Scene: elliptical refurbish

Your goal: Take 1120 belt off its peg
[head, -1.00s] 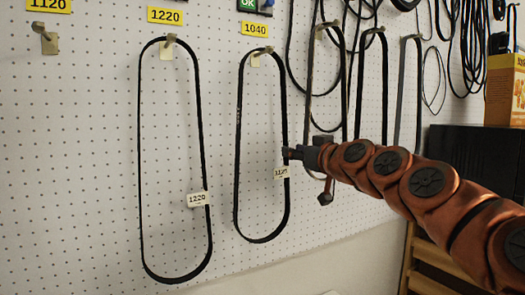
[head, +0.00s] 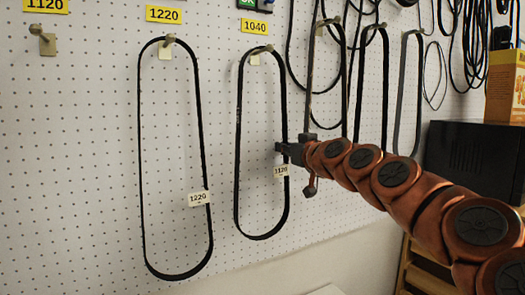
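The belt tagged 1120 (head: 238,160) is a black loop hanging on the peg (head: 256,52) under the yellow 1040 label. Its white 1120 tag (head: 281,171) sits on its right strand. The peg under the yellow 1120 label (head: 48,43) is bare. My gripper (head: 279,147) is at the belt's right strand, just above the tag, and overlaps the strand in the picture. Its fingers are small and dark here, so I cannot tell whether they are open, shut or touching the belt.
A belt tagged 1220 (head: 142,150) hangs to the left under the 1220 label (head: 164,14). Several more belts (head: 362,90) hang to the right, behind and above my arm. A black box (head: 470,150) and an orange carton (head: 505,88) stand at the right.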

